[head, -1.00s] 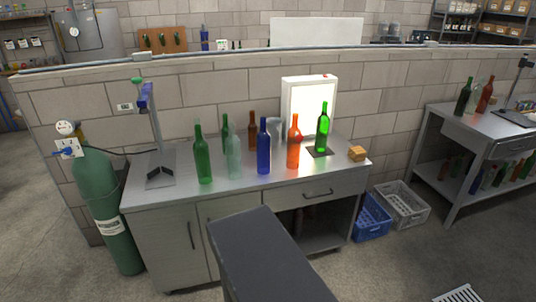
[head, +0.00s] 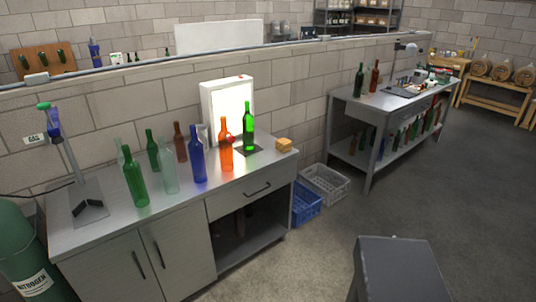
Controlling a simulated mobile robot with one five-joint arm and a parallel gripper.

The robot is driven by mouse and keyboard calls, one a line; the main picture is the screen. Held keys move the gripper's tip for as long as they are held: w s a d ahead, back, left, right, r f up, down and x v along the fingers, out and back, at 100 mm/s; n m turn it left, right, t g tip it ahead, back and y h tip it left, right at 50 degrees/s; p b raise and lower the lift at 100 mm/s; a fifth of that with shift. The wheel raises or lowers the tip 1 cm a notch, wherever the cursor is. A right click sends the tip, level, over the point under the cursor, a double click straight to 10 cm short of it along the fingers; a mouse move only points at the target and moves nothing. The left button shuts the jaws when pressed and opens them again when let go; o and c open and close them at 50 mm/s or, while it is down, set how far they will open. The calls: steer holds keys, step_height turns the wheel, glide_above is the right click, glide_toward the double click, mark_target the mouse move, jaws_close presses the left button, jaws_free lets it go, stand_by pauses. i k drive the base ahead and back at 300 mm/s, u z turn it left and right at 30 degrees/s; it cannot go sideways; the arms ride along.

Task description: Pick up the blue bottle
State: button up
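The blue bottle (head: 199,164) stands upright on the metal workbench (head: 92,232), in the front part of a group of bottles. A clear pale bottle (head: 168,172) stands just left of it and an orange bottle (head: 225,148) just right of it. No gripper shows in the head view, and nothing is touching the blue bottle.
A lit white light box (head: 204,95) stands behind the bottles, with a bright green bottle (head: 249,127) before it. A blue crate (head: 306,207) and a grey crate (head: 326,182) sit on the floor right of the workbench. Open floor lies further right.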

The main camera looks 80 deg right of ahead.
mark_target(196, 150)
steer(key=z, duration=0.8)
steer(key=k, duration=0.1)
steer(key=z, duration=0.4)
steer(key=i, duration=0.85)
steer(key=z, duration=0.05)
